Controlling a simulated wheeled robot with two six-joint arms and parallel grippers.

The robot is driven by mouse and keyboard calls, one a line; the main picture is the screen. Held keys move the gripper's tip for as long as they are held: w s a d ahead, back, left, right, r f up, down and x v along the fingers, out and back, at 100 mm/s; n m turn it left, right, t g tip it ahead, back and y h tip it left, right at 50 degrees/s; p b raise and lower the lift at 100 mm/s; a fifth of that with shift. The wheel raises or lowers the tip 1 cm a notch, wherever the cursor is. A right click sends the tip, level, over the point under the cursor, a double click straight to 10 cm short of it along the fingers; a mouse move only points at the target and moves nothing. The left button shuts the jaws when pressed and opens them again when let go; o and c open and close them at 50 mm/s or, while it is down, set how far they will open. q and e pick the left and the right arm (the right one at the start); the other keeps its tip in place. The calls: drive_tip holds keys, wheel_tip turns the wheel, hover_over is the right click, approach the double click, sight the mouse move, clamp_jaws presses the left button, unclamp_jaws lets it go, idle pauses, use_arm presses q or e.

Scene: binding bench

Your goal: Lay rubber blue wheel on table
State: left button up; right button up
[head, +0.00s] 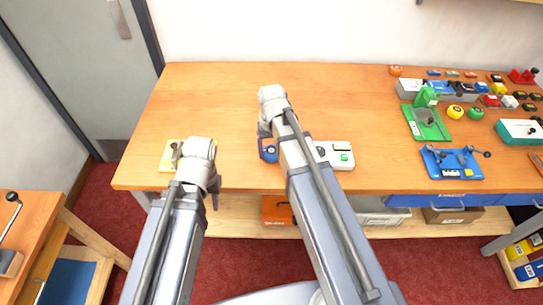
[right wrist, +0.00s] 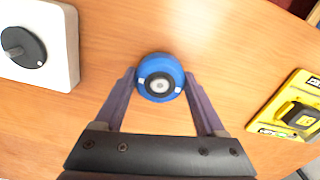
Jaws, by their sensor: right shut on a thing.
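The blue wheel (right wrist: 160,77), with a dark hub and a pale centre, sits between the two fingertips of my right gripper (right wrist: 159,88) in the right wrist view. The fingers press on its left and right sides. In the head view the blue wheel (head: 270,154) shows partly, beside my right arm near the table's front edge. My right gripper (head: 266,143) is mostly hidden by its own arm there. Whether the wheel touches the table (head: 215,100) is hard to tell. My left gripper (head: 214,194) hangs at the front left edge; its jaws are unclear.
A white device (head: 343,155) stands right of the wheel; its round dark knob shows in the right wrist view (right wrist: 24,46). A yellow device (head: 170,156) lies by my left arm. Green (head: 428,121) and blue (head: 452,163) fixtures stand farther right. The table's back left is clear.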

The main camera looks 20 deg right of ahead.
sight(272, 151)
use_arm(q)
drive_tip(key=shift+f, duration=0.25)
use_arm(e)
drive_tip(key=shift+f, duration=0.3)
drive_tip(key=shift+f, duration=0.2)
use_arm(q)
drive_tip(key=shift+f, duration=0.15)
use_arm(e)
drive_tip(key=o, duration=1.4)
drive_tip(key=shift+r, duration=0.1)
wheel_tip(272, 151, up, 12)
drive_tip(key=p, duration=1.2)
use_arm(q)
wheel_tip(272, 151, up, 12)
use_arm(e)
drive_tip(key=s+a+n+h, duration=0.1)
drive_tip(key=s+a+n, duration=0.3)
drive_tip(key=s+a, duration=0.6)
drive_tip(key=s, duration=0.4)
drive_tip(key=shift+a+r+n, duration=0.2)
drive_tip(key=shift+a+n, duration=0.05)
drive_tip(key=shift+n, duration=0.15)
drive_tip(key=shift+s, duration=0.1)
